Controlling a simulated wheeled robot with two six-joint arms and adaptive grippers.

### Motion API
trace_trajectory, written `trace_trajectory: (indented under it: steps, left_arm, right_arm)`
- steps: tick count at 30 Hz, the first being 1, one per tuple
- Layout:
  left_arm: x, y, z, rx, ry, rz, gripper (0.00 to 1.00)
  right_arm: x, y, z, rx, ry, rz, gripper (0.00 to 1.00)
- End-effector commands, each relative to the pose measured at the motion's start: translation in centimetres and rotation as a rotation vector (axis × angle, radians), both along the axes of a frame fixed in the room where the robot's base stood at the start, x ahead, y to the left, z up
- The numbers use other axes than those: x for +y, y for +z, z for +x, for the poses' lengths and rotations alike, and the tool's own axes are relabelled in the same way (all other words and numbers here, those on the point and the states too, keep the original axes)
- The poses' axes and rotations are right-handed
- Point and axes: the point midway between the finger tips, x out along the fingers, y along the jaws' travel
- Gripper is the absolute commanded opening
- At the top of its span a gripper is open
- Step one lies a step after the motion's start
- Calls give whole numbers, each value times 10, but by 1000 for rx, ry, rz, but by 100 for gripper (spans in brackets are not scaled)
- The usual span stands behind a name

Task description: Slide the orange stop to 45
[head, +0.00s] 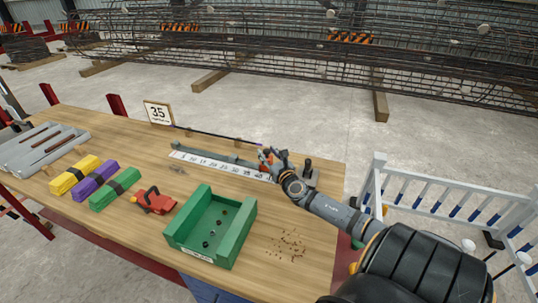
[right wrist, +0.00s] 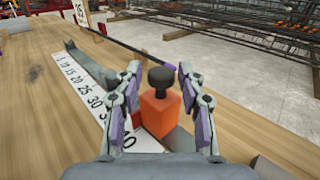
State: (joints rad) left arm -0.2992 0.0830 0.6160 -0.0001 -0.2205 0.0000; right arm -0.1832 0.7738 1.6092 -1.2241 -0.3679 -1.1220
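The orange stop (right wrist: 160,112) is a block with a black knob on top, sitting on the grey rail (right wrist: 90,65) beside the white number scale (right wrist: 75,88). My right gripper (right wrist: 159,80) is open, with one finger on each side of the stop; I cannot tell whether either finger touches it. In the wrist view the scale reads 5 to 30 in the clear. The higher marks near the stop are partly hidden by the left finger. In the head view my right gripper (head: 268,156) is over the right end of the scale (head: 215,165). My left gripper is not in view.
A sign reading 35 (head: 158,113) stands at the table's back edge. A thin dark bar (head: 218,134) runs behind the rail. A green tray (head: 175,232), a red tool (head: 153,201) and coloured bundles (head: 75,174) lie to the left. A white railing (head: 440,190) stands right of the table.

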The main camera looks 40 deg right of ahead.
Motion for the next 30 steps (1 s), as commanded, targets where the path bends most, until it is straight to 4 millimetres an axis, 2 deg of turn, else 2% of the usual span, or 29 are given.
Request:
trace_trajectory:
  steps: [1,4,7,9,13,24,30]
  left_arm:
    - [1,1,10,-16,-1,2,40]
    - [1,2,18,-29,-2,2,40]
    - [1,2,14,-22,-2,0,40]
    - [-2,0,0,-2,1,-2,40]
    - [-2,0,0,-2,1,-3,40]
    - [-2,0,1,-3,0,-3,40]
    - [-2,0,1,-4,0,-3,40]
  right_arm:
    - [0,0,0,1,0,0,49]
    - [0,0,0,1,0,0,49]
    - [0,0,0,1,0,0,49]
    - [0,-1,-1,1,0,-1,49]
    - [2,-1,-11,4,1,-4,49]
    - [26,-2,-85,8,6,-6,49]
    - [33,-1,-109,5,2,-3,49]
